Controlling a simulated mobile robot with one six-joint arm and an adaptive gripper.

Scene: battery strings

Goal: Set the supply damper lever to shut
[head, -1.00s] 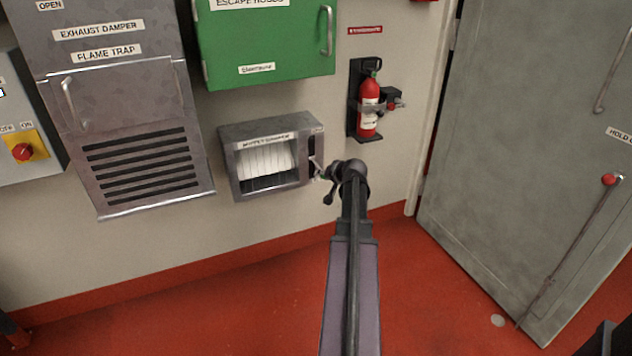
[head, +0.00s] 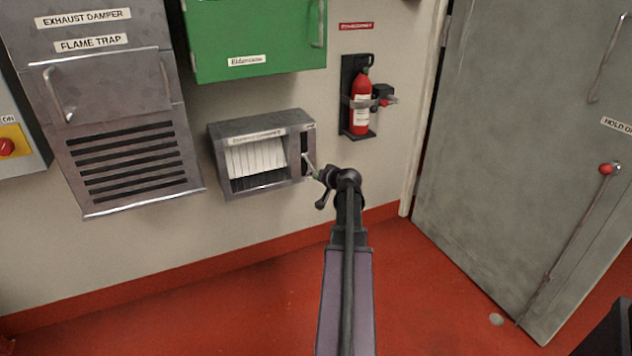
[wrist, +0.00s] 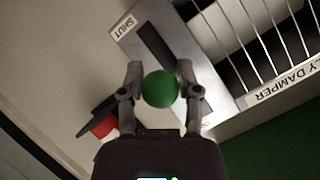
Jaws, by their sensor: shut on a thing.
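The supply damper (head: 214,165) is a grey metal box low on the wall, with pale slats and a dark slot at its right side. Its lever (head: 308,160) slants out of that slot, down to the right. In the wrist view the lever's round green knob (wrist: 160,89) sits between both fingertips. My gripper (wrist: 159,84) is shut on it; in the head view it shows side-on (head: 321,177). A SHUT label (wrist: 128,25) marks the slot's lower end. The slot's other end and the lever's shaft are mostly hidden in the wrist view.
A fire extinguisher (head: 362,103) hangs on the wall above right of the damper. A green cabinet (head: 255,40) is above it and the exhaust damper panel (head: 110,60) to its left. A grey door (head: 500,150) stands at right. The red floor below is clear.

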